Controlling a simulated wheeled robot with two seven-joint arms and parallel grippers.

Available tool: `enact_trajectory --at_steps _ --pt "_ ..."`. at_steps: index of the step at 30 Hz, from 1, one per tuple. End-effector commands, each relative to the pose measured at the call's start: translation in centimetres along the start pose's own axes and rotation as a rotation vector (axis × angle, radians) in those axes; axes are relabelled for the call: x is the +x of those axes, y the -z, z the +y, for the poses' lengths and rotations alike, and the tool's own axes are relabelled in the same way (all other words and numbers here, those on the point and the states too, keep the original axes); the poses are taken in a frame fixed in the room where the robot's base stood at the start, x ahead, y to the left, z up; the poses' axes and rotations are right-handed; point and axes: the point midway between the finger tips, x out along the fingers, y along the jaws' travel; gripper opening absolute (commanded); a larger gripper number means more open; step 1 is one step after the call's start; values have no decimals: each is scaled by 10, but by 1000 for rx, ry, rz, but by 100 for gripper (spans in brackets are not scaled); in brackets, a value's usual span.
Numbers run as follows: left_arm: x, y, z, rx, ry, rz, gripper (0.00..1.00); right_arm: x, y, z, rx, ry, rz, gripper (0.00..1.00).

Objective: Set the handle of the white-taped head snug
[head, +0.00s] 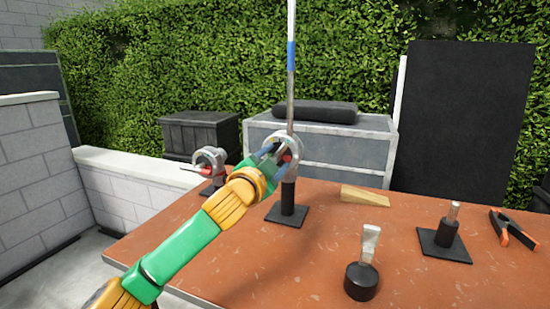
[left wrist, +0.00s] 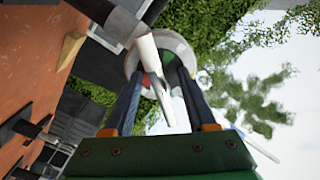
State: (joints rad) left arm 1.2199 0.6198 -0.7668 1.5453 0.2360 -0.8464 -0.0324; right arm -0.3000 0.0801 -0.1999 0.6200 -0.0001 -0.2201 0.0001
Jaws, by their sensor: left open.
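A grey round grip head (head: 287,150) sits on a black post with a square base on the table. A tall rod (head: 291,60) with a blue band rises at this head. My left gripper (head: 278,152) is at the head with its fingers open. In the left wrist view the open fingers (left wrist: 152,100) reach toward the head's round face (left wrist: 180,45), with a pale bar (left wrist: 164,85) between them. I cannot tell whether they touch it. A second head (head: 209,160) with a thin handle stands farther left. White tape is not clear on either head. My right gripper is not in view.
On the brown table (head: 310,265) are a wooden wedge (head: 364,196), a black round piece with a pale upright tab (head: 361,281), a short pin stand (head: 445,240) and an orange-tipped clamp (head: 512,229). A grey case (head: 345,150) and a black panel (head: 462,120) stand behind.

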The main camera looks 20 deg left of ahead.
Motion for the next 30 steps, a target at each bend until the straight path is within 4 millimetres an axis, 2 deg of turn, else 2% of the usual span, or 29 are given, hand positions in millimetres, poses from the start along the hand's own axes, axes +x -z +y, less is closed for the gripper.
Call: enact_trajectory --at_steps 7,12,13,14,23,30 --pt "1 0 0 1 0 1 57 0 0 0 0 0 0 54" --pt "1 0 0 0 1 1 11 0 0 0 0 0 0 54" --pt "1 0 0 0 0 1 3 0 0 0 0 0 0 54" --pt "1 0 0 0 0 1 0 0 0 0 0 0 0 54" --pt "1 0 1 -24 0 1 0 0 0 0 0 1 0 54" --pt "1 0 0 -149 -1 0 0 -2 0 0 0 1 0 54"
